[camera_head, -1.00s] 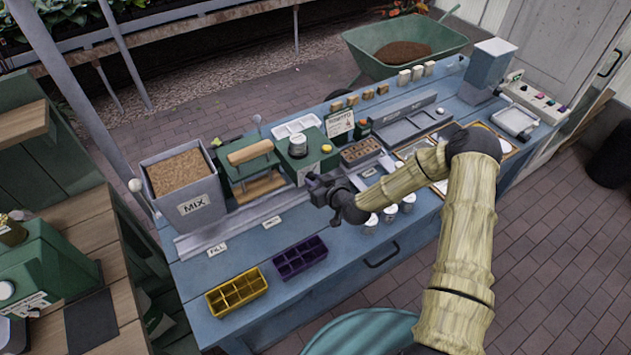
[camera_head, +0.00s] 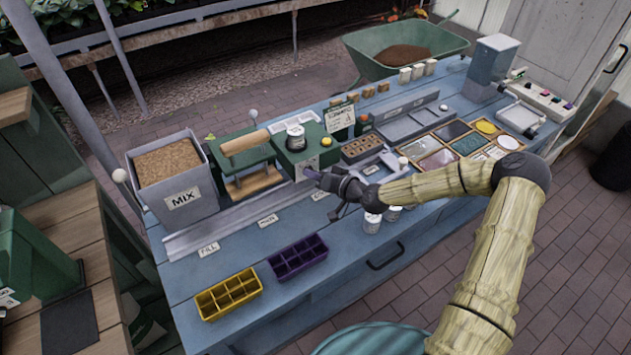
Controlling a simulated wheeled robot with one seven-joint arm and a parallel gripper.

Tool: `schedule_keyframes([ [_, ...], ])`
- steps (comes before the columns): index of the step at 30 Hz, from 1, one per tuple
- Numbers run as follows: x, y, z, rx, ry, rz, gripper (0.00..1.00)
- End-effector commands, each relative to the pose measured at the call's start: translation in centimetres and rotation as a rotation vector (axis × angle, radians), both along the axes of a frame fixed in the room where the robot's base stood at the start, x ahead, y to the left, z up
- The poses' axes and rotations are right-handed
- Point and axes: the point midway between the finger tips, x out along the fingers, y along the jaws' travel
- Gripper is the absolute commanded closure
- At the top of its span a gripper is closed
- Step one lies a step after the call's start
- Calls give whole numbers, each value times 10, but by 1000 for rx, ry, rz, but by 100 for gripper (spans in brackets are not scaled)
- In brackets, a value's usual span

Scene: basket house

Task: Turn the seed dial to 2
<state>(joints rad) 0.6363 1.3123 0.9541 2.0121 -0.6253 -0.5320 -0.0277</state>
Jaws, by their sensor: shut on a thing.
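The green seeder box (camera_head: 293,152) stands at the middle of the blue bench, with a silver-lidded jar and a yellow button on top. A pale plate with small marks shows on its front face. My gripper (camera_head: 311,174) reaches in from the right to this front face. Its jaws are shut on the seed dial there. The gripper hides most of the dial, and I cannot read which number it points to. A sign card (camera_head: 340,118) stands behind the box to the right; its text is too small to read.
A purple tray (camera_head: 298,257) and a yellow tray (camera_head: 229,292) lie at the bench's front. The MIX bin (camera_head: 181,202) and a green press (camera_head: 243,150) stand left of the box. White-lidded jars (camera_head: 372,222) stand close under my gripper. The front bench edge is mostly clear.

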Motion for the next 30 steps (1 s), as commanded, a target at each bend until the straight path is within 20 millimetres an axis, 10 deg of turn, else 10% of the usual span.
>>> schedule_keyframes([
  [21, 1, -1, -1, 93, 63, -1, 98],
  [22, 1, -1, -1, 93, 63, -1, 69],
  [24, 1, -1, -1, 93, 63, -1, 56],
  [30, 0, -1, -1, 92, 63, 0, 54],
])
